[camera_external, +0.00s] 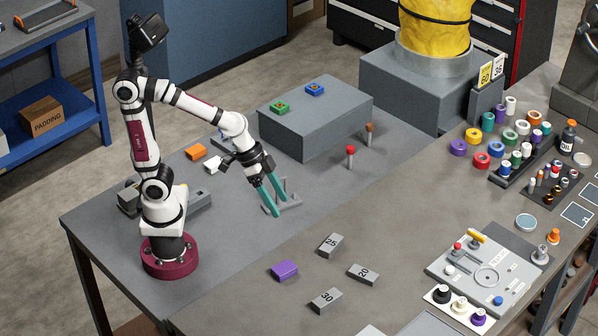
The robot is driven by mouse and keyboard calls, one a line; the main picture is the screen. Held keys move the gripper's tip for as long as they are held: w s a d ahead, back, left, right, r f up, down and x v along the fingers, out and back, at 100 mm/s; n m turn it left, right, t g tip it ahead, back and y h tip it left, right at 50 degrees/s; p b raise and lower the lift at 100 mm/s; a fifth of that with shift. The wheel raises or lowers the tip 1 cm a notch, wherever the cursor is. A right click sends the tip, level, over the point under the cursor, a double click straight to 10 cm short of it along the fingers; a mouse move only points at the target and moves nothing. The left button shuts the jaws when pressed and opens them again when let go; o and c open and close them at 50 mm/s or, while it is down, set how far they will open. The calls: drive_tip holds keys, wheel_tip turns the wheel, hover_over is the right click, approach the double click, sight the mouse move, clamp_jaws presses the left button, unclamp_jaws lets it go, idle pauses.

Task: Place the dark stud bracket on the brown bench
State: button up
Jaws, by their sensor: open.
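A grey stud bracket (290,203), a flat plate with upright studs, sits on the grey table (228,245). It is partly hidden behind my fingers. My gripper (278,208) has two teal fingers pointing down at the bracket's left side. The fingers are open; I cannot tell whether they touch it or straddle a stud. The brown bench (400,215) adjoins the grey table on the right and front.
A large grey block (315,125) carrying green and blue pieces stands behind my gripper. A red-topped peg (350,152) stands to its right. Labelled blocks (330,245) and a purple block (285,270) lie in front. The middle of the brown bench is clear.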

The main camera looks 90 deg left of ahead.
drive_tip(key=s+a+f+m+g+y, duration=0.1)
drive_tip(key=s+a, duration=0.3)
drive_tip(key=s, duration=0.5)
drive_tip(key=s+a+f+m+g+y, duration=0.2)
drive_tip(key=s+a+g+y, duration=0.1)
drive_tip(key=s, duration=0.6)
drive_tip(key=shift+s+a+g, duration=0.35)
drive_tip(key=shift+a+g, duration=0.3)
drive_tip(key=shift+g, duration=0.15)
